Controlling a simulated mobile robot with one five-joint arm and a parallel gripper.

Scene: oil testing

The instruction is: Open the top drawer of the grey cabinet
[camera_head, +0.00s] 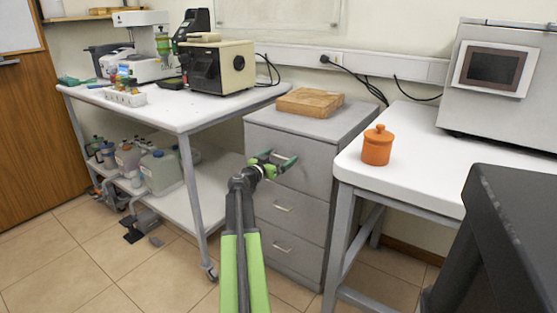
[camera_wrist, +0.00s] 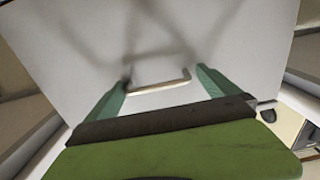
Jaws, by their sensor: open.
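The grey cabinet (camera_head: 305,190) stands between two white tables and has three drawers in a column. Its top drawer (camera_head: 312,178) looks shut, and its front fills most of the wrist view (camera_wrist: 230,45). My gripper (camera_head: 277,162) is in front of the top drawer at its handle. In the wrist view the pale bar handle (camera_wrist: 158,86) lies between the two green fingertips of my gripper (camera_wrist: 160,82), which are apart. I cannot tell whether either finger touches the handle. The middle handle (camera_head: 283,208) and bottom handle (camera_head: 282,249) are clear of my arm.
A wooden board (camera_head: 309,102) lies on the cabinet top. The left white table (camera_head: 175,112) carries lab machines, with jugs on its lower shelf. The right white table (camera_head: 430,165) holds an orange jar (camera_head: 377,146). Tiled floor (camera_head: 165,262) is free before the cabinet.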

